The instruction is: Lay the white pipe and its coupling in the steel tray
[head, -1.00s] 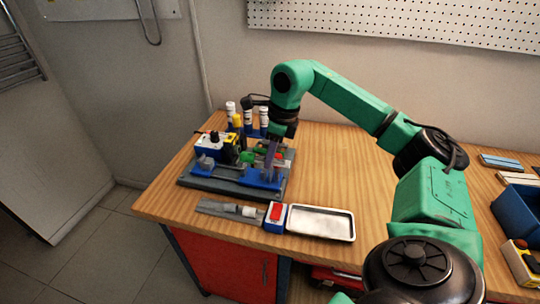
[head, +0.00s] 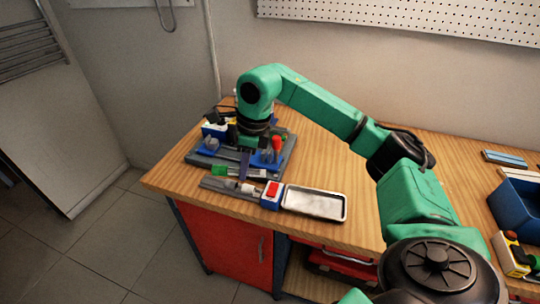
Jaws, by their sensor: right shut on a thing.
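The steel tray (head: 314,204) lies empty on the bench, right of a small blue and white device. My right gripper (head: 244,170) points down at the front edge of the grey fixture. It is shut on a short white pipe (head: 258,173), which shows to the right of the fingers. The fingers hide the middle, so I cannot see the joint. My left gripper is not in view.
The grey fixture (head: 194,160) carries blue holders and a red-topped part (head: 276,143). In front, a grey strip with a white cylinder (head: 249,189) adjoins the device with a red top (head: 272,190). A blue bin (head: 519,204) stands far right. The bench behind the tray is clear.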

